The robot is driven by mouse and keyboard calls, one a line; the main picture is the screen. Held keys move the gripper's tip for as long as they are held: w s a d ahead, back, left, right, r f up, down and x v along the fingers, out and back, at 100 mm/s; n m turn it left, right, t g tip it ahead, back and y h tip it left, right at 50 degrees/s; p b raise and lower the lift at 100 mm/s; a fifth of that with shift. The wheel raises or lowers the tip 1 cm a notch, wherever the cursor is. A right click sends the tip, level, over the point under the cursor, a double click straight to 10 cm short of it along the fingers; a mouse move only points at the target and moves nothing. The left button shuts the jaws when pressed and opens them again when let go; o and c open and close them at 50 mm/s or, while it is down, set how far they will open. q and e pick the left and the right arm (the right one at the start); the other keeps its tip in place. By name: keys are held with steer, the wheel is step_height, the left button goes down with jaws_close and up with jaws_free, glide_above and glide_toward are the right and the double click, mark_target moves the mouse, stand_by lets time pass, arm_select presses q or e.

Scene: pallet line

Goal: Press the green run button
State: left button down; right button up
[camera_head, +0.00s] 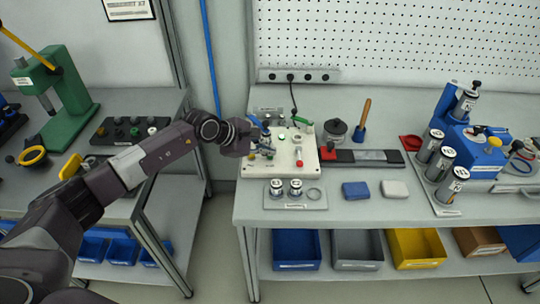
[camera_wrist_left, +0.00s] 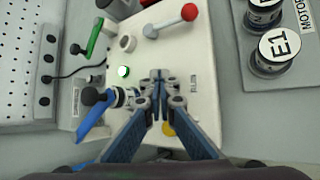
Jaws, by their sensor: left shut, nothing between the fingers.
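The white control panel (camera_head: 312,160) stands on the right-hand bench in the head view. It also fills the middle of the left wrist view (camera_wrist_left: 195,60). The lit green button (camera_wrist_left: 123,72) is on this panel, left of my fingertips in the wrist view; in the head view it is a small green spot (camera_head: 281,136). My left gripper (camera_wrist_left: 160,80) is shut and empty, over the panel and apart from the green button in the picture. In the head view my left gripper (camera_head: 266,146) reaches the panel's left side. My right gripper is not in view.
A blue lever (camera_wrist_left: 93,115) is beside the green button. A blue block (camera_head: 356,190) lies in front.

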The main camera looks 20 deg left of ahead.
mark_target(268, 157)
arm_select(q)
steer(key=shift+f, duration=0.25)
steer(key=shift+r, duration=0.1)
steer(key=shift+r+p, duration=0.3)
steer(key=shift+r, duration=0.6)
steer(key=shift+r, duration=0.1)
steer(key=shift+r+p, duration=1.25)
steer(key=shift+r, duration=1.2)
